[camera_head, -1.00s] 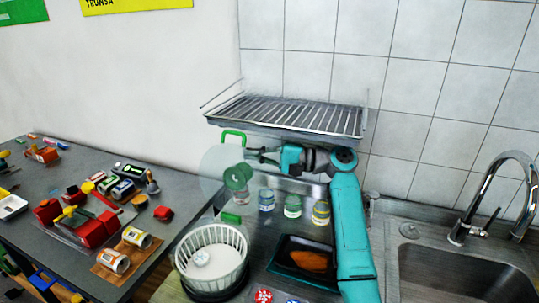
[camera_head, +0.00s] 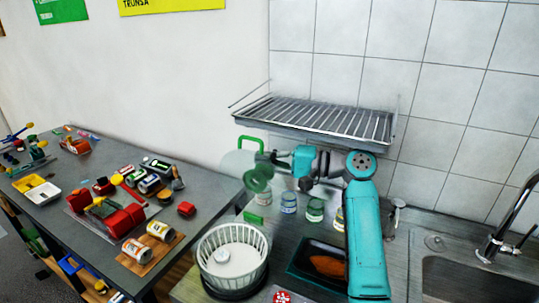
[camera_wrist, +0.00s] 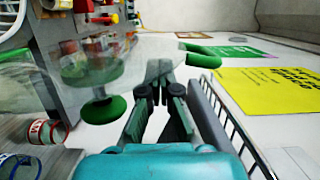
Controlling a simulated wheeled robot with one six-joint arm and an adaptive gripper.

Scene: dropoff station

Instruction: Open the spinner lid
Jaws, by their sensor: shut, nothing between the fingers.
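The spinner is a white slatted basket bowl (camera_head: 207,262) on a dark base, open at the top, with a white round hub (camera_head: 222,254) inside. Its clear lid (camera_head: 236,163) is off the bowl, tilted up behind it, with a green handle (camera_head: 250,139) and a green knob (camera_head: 258,178). My gripper (camera_head: 262,159) is beside the lid, with its fingers shut and empty. In the wrist view the fingertips (camera_wrist: 160,68) show close to the clear lid and its green knob (camera_wrist: 104,110). I cannot tell whether they touch the lid.
A wire rack (camera_head: 320,120) hangs on the wall just above my arm. Several jars (camera_head: 314,210) and a black tray (camera_head: 300,272) with orange food stand beside the bowl. A sink (camera_head: 470,282) is at right. A cluttered grey table (camera_head: 205,189) is at left.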

